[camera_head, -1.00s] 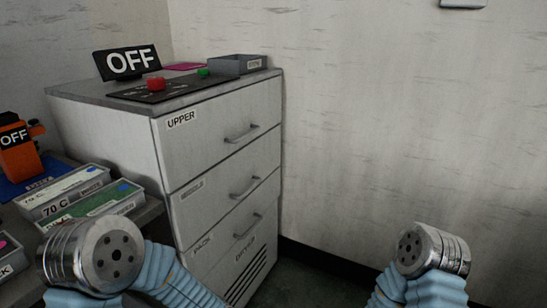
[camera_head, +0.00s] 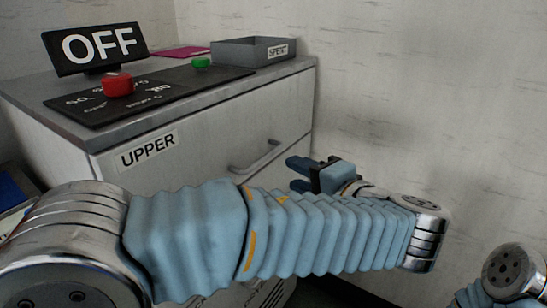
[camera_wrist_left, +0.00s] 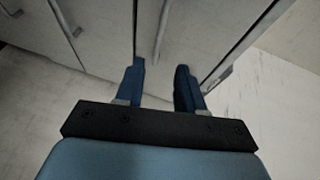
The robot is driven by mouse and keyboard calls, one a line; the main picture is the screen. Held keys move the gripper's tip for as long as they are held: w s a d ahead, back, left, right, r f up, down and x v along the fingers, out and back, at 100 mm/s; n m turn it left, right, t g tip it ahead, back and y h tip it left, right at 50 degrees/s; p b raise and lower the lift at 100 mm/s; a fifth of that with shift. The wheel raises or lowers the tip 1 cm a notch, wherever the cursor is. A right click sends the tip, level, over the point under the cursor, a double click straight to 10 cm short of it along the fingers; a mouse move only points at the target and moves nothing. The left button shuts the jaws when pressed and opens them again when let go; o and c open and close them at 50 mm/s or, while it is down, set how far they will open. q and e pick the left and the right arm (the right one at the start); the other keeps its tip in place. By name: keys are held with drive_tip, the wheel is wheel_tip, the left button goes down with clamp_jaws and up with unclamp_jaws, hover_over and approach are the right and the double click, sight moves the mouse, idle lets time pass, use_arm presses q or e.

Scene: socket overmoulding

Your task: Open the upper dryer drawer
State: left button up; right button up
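The upper drawer (camera_head: 205,140) of the grey-white cabinet carries an "UPPER" label and appears closed. Its bar handle (camera_head: 254,160) is on the drawer front, and a bar (camera_wrist_left: 161,30), probably the same handle, shows in the left wrist view. My left gripper (camera_head: 296,174) is just right of the handle, with its two dark blue fingers pointing toward the drawer. In the left wrist view the fingers (camera_wrist_left: 159,84) are apart with nothing between their tips, and the bar lies beyond them. My left forearm hides the lower drawers. My right gripper is out of view.
On the cabinet top stand an "OFF" sign (camera_head: 97,48), a black panel with a red knob (camera_head: 118,85) and a green button (camera_head: 201,62), and a grey tray (camera_head: 228,53). A wall (camera_head: 430,90) stands at the right. Part of my right arm shows at lower right.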

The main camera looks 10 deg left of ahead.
sight(266, 159)
use_arm(q)
drive_tip(key=p+x, duration=0.1)
drive_tip(key=x, duration=1)
drive_tip(key=shift+s, duration=0.1)
drive_tip(key=shift+c, duration=0.3)
clamp_jaws()
drive_tip(key=shift+d, duration=0.1)
